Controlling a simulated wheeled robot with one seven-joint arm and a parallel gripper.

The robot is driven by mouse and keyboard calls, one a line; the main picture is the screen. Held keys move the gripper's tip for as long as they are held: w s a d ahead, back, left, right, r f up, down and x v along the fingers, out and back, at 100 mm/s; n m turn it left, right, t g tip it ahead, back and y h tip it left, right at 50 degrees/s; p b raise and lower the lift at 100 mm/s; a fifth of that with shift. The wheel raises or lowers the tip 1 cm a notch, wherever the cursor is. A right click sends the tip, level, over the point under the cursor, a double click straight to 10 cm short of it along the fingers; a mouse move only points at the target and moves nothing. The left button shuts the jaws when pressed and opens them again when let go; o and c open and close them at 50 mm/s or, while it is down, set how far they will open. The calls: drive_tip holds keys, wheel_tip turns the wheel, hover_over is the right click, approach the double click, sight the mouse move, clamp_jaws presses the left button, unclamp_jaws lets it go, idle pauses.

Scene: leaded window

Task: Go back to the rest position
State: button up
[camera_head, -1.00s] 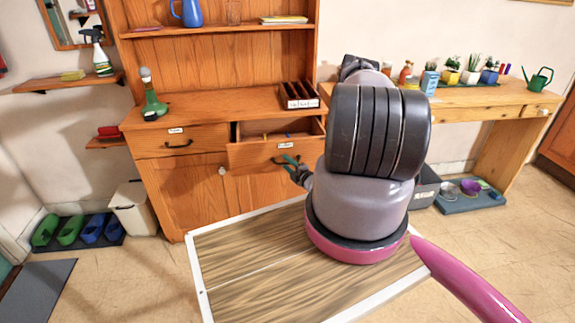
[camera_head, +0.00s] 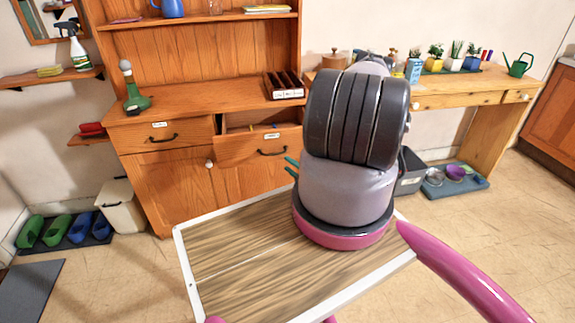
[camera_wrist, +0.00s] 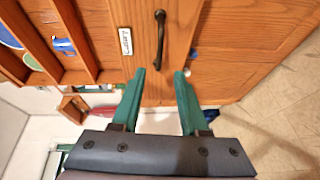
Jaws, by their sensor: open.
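My gripper (camera_wrist: 159,73) is open, its two green fingers apart with nothing between them. In the wrist view a labelled wooden front with a dark handle (camera_wrist: 160,40) lies beyond the fingertips, and the gripper is not on the handle. In the head view only bits of the green fingers (camera_head: 291,166) show; my arm hides the rest. They are below and right of the pulled-out drawer (camera_head: 240,149) of the wooden hutch, apart from its handle (camera_head: 272,152) as far as I can see.
The hutch (camera_head: 160,200) stands ahead, with a green bottle-like object (camera_head: 134,95) and a divided box (camera_head: 284,86) on its top. A wooden desk (camera_head: 470,92) with pots is at right. A dark bin (camera_head: 411,172) stands under it. Floor at right (camera_head: 530,215) is clear.

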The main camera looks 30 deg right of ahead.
drive_tip(key=w+a+r+n+g+y, duration=0.2)
drive_tip(key=a+r+n+y, duration=0.15)
drive_tip(key=r+n, duration=0.35)
drive_tip(key=w+a+r+n+g+y, duration=0.25)
drive_tip(key=r+n+y, duration=0.25)
drive_tip(key=r, duration=0.4)
drive_tip(key=w+a+r+n+g+y, duration=0.2)
drive_tip(key=a+r+n+y, duration=0.25)
drive_tip(key=r, duration=0.45)
drive_tip(key=s+a+r+n+g, duration=0.4)
drive_tip(key=a+r+n+g, duration=0.2)
drive_tip(key=r+n, duration=0.35)
drive_tip(key=s+a+r+n+g+h, duration=0.2)
drive_tip(key=s+r+n+h, duration=0.1)
drive_tip(key=s+r+n, duration=0.25)
drive_tip(key=s+a+r+n+g+h, duration=0.2)
drive_tip(key=s+a+r+n+h, duration=0.1)
drive_tip(key=s+r+n, duration=0.3)
drive_tip(key=s+d+r+n+t+h, duration=0.4)
drive_tip(key=s+r+n+t+h, duration=0.2)
drive_tip(key=s+r+n, duration=0.3)
wheel_tip(320, 180, up, 2)
drive_tip(key=n, duration=0.2)
drive_tip(key=shift+s+r+n+t+h, duration=0.15)
drive_tip(key=shift+s+n+t+h, duration=0.05)
drive_tip(key=shift+n+t+h, duration=0.2)
